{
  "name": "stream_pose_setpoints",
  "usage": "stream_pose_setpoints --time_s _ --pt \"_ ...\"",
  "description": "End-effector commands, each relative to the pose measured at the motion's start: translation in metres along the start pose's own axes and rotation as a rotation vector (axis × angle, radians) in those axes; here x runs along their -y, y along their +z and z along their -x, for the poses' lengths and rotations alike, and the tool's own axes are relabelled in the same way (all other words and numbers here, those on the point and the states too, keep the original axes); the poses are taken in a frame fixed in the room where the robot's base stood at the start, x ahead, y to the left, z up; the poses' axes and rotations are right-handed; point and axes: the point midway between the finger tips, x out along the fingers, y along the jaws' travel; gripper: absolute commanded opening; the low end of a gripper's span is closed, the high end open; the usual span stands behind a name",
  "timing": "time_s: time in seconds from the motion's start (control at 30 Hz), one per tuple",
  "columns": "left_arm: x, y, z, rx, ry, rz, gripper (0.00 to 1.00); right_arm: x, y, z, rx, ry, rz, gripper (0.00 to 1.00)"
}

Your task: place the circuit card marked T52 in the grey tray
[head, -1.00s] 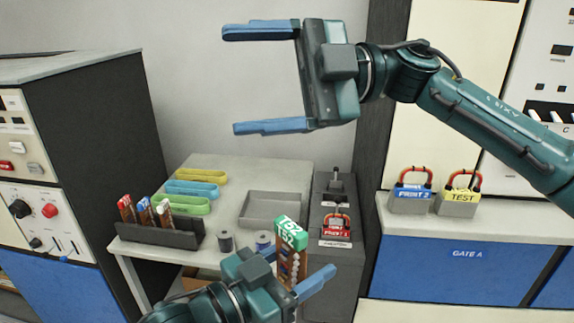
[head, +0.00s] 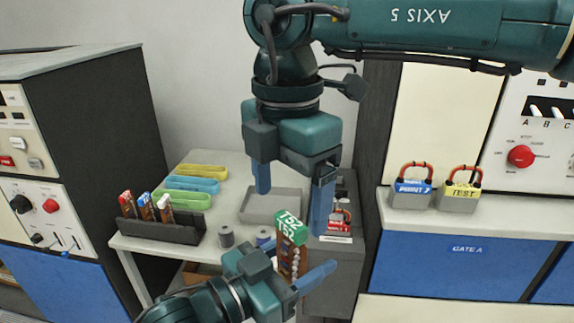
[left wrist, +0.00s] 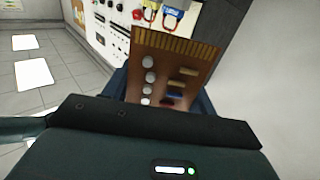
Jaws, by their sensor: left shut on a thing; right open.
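The circuit card marked T52 (head: 291,240) has a green top edge and a brown board. My left gripper (head: 297,279) is shut on it and holds it upright, in front of the table. In the left wrist view the card (left wrist: 172,68) stands between the fingers, its gold contact edge at the far end. The grey tray (head: 258,212) lies on the table behind the card and looks empty; its right part is partly hidden. My right gripper (head: 292,200) is open and points down, above the card and the tray's right side in the picture.
A dark rack (head: 160,229) holds several cards at the table's left. Yellow, blue and green loops (head: 195,186) lie behind it. Two spools (head: 226,236) stand at the front edge. A red padlock (head: 338,222) is on the dark cabinet at right.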

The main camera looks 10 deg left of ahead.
Motion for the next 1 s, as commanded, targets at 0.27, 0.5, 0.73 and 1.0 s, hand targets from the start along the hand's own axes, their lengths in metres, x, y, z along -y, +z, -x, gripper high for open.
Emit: stream_pose_setpoints --time_s 0.27,0.5,0.73,1.0 --pt "0.0 0.0 0.0 -0.001 0.0 0.0 0.35 0.001 -0.001 -0.053 -0.005 -0.002 0.003 0.83" --pt "0.0 0.0 0.0 -0.001 0.0 0.0 0.35 0.0 -0.001 -0.077 -0.004 0.0 0.002 0.83" --pt "0.0 0.0 0.0 -0.001 0.0 0.0 0.35 0.0 -0.001 -0.081 -0.004 0.001 0.002 0.83" --pt "0.0 0.0 0.0 -0.001 0.0 0.0 0.35 0.0 -0.001 -0.08 -0.004 0.001 0.003 0.71"
